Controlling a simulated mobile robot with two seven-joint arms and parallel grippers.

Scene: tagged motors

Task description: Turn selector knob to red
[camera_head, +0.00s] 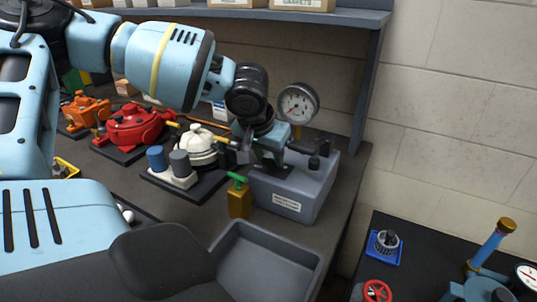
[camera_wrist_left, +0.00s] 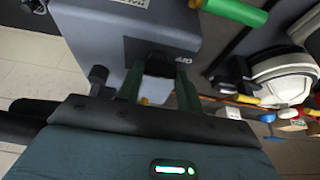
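My left gripper (camera_head: 268,160) is over the top of a grey pump-like box (camera_head: 290,198) with a white label and a gauge behind it. In the left wrist view my two green fingers (camera_wrist_left: 158,88) stand apart on either side of a small black part (camera_wrist_left: 158,67) at the box's edge, which may be the selector knob. I cannot tell whether they touch it. Small upside-down lettering is beside it. In the head view the gripper hides this part. No red mark shows near it. My right gripper is not in view.
A brass valve with a green handle (camera_head: 239,199) stands close beside the box. A round gauge (camera_head: 298,104) rises behind it. White (camera_head: 199,148) and red (camera_head: 141,126) units stand to the left. A grey tray (camera_head: 264,264) is in front.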

